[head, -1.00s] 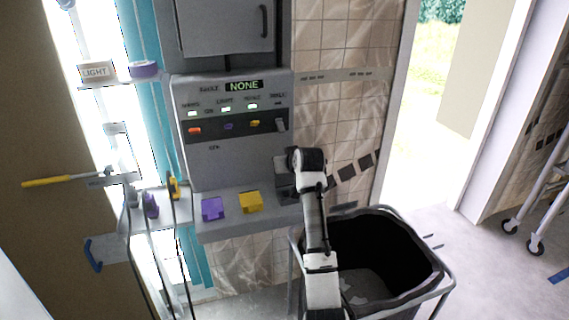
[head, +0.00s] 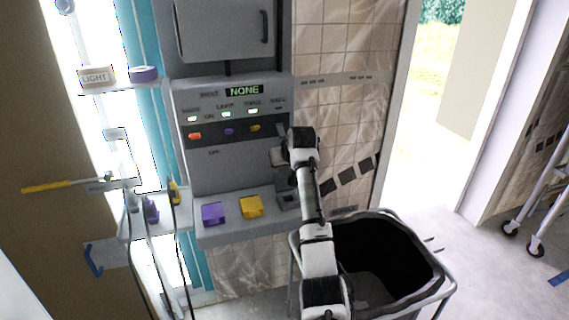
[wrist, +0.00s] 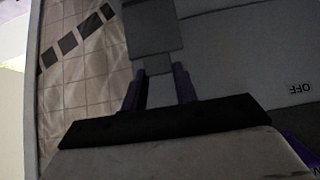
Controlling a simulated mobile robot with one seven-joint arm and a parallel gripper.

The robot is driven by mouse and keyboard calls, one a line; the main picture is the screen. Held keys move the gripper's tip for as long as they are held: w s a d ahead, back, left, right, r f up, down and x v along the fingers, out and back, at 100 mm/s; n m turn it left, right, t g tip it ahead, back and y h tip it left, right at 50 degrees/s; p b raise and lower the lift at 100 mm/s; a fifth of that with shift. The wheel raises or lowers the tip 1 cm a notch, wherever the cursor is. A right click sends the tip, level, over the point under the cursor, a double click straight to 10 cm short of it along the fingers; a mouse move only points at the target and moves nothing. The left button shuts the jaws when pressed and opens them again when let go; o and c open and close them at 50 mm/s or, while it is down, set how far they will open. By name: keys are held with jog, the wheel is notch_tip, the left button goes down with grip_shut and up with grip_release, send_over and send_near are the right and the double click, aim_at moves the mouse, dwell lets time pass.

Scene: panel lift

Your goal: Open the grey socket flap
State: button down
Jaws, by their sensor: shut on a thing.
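The grey socket (head: 288,200) is the rightmost of the sockets on the panel's lower ledge, beside the yellow one. Its grey flap (head: 285,180) appears raised above it, partly hidden by my arm. In the wrist view the flap is a grey square plate (wrist: 152,27) with a narrower pale tab. My gripper (wrist: 158,78) has its two purple fingers on either side of this tab and is shut on it. In the head view my gripper (head: 282,170) is in front of the panel, above the socket; its fingertips are hard to make out.
A purple socket (head: 213,213) and a yellow socket (head: 251,206) sit to the left on the ledge. The grey panel (head: 225,170) rises behind, with small levers above. A dark bin (head: 385,222) in a metal frame stands below right, close to my arm.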

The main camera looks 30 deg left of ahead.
jog(key=c, duration=1.4)
grip_release()
jog(key=shift+w+a+r, duration=0.1)
jog(key=shift+r, duration=0.4)
jog(key=o, duration=0.3)
jog(key=shift+f, duration=0.3)
jog(key=b+v, duration=0.4)
jog(key=v, duration=1)
jog(key=shift+b, duration=0.35)
jog(key=shift+f, duration=0.1)
